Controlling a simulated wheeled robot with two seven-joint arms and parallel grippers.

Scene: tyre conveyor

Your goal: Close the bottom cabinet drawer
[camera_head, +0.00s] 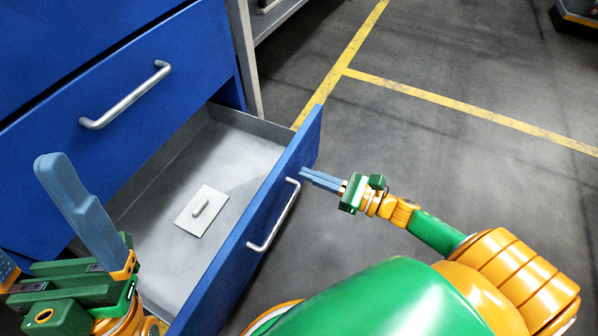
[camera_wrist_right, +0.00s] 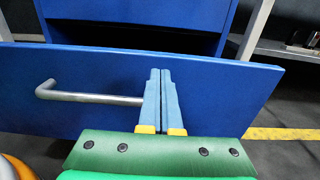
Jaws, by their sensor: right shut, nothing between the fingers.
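The bottom drawer (camera_head: 262,221) of the blue cabinet is pulled well out, its grey inside showing. Its blue front panel also fills the middle of the right wrist view (camera_wrist_right: 90,75). A silver bar handle (camera_head: 283,217) is on that front; it shows in the right wrist view (camera_wrist_right: 95,98) too. My right gripper (camera_head: 304,174) is shut and empty, with its blue fingertips at the drawer front near the far end of the handle. I cannot tell whether they touch. My left gripper (camera_head: 40,205) is open at the left, near the drawer's near side.
A flat light plate with a small grip (camera_head: 202,211) lies in the drawer. A closed drawer with a silver handle (camera_head: 125,96) is above. A metal shelf frame (camera_head: 246,55) stands behind the cabinet.

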